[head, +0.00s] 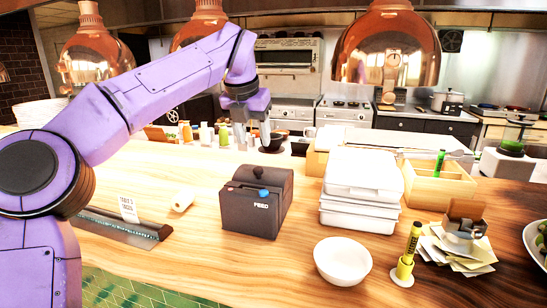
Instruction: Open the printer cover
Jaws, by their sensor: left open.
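The printer (256,203) is a small dark box on the wooden counter near the middle of the head view. Its front carries the word FEED, a blue button and a small red mark. Its dark top cover (262,178) appears closed. My left arm comes in from the left, and my left gripper (252,135) hangs fingers down above and behind the printer, apart from it. It is open and seems to hold nothing. My right gripper is not in view.
White stacked containers (361,190) stand right of the printer, with a white bowl (342,261) in front of them. A paper roll (182,201) lies to the left. Copper heat lamps (388,45) hang above. Counter in front of the printer is clear.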

